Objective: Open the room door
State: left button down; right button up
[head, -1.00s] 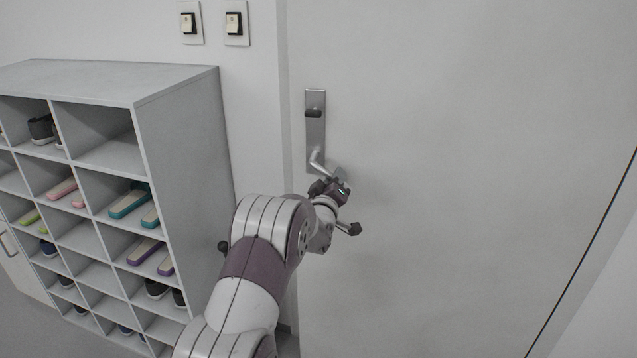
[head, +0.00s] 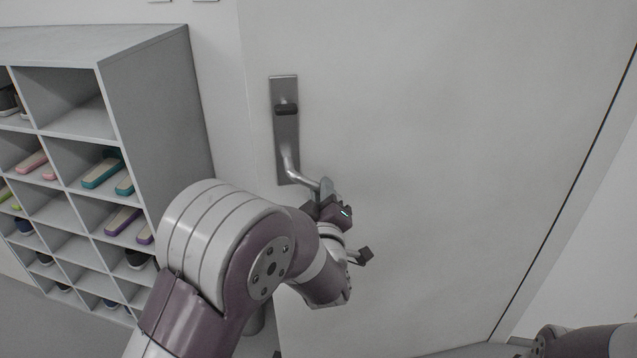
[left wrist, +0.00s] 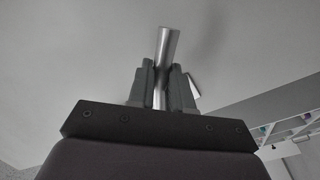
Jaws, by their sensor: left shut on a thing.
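The room door (head: 440,130) is a plain pale panel filling the middle of the head view. Its metal handle plate (head: 284,130) has a dark knob (head: 286,109) on it and a lever handle (head: 300,177) below, sloping down to the right. My left gripper (head: 329,193) is shut on the lever near its free end. In the left wrist view the lever (left wrist: 167,45) passes between the two dark fingers (left wrist: 161,88) and sticks out beyond them. I cannot tell whether the door stands ajar. My right gripper is not seen.
A grey shoe rack (head: 155,110) with several shoes and slippers stands left of the door, close to my left arm. A dark line (head: 570,195) runs along the door's right side. Part of my right arm shows at the lower right.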

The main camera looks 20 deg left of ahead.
pick_arm(q)
jog(key=shift+r, duration=0.25)
jog(key=c, duration=1.1)
grip_release()
jog(key=shift+s, duration=0.1)
jog(key=shift+f, duration=0.1)
jog(key=v, duration=1.2)
jog(key=shift+s, duration=0.35)
